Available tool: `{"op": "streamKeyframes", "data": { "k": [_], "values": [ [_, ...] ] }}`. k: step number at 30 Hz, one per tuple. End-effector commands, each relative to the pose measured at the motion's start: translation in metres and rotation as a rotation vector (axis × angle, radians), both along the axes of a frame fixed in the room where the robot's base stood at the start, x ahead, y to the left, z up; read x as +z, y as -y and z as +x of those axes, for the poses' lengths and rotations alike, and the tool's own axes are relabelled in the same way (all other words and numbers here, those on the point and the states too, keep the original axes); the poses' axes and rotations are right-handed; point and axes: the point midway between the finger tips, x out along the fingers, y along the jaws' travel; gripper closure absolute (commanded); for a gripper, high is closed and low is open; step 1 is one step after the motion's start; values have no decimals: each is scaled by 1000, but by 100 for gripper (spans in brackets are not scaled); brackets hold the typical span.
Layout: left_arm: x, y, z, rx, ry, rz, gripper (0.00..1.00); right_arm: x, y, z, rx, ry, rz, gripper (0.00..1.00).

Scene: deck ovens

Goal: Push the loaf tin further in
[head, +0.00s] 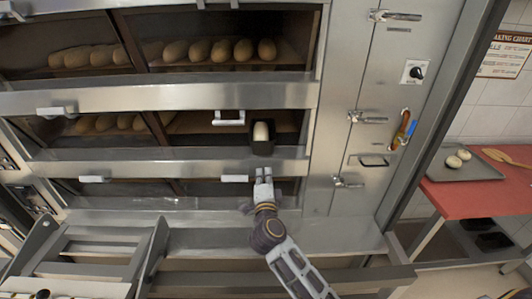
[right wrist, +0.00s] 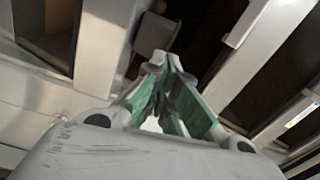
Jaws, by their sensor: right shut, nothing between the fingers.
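The loaf tin (head: 263,149) is dark, with a pale loaf (head: 261,131) in it. It sits in the middle deck of the oven, right at the front sill. My right gripper (head: 263,172) is shut and empty, just below and in front of the tin in the head view. I cannot tell whether it touches the tin or the sill. In the right wrist view the shut fingers (right wrist: 165,68) point toward the deck opening, and the tin is partly hidden behind them. My left gripper is not in view.
A raised oven door handle (head: 229,122) is left of the tin. Several loaves stand in the upper deck (head: 210,50) and at the left of the middle deck. A steel cabinet side (head: 350,80) bounds the opening on the right. A red table (head: 480,190) stands far right.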

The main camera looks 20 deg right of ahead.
Motion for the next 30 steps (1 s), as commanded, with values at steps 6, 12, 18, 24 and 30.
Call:
{"op": "streamKeyframes", "data": {
  "k": [6,12,18,24,30],
  "values": [
    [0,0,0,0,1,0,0,-5,8,-2,-39,14,130,100],
    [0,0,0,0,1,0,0,-4,8,-2,-37,22,152,100],
    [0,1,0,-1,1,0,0,-4,8,-2,-36,22,150,100],
    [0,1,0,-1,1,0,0,-4,9,1,-36,23,149,100],
    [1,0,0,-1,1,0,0,-4,12,11,-36,23,148,100]
  ]
}}
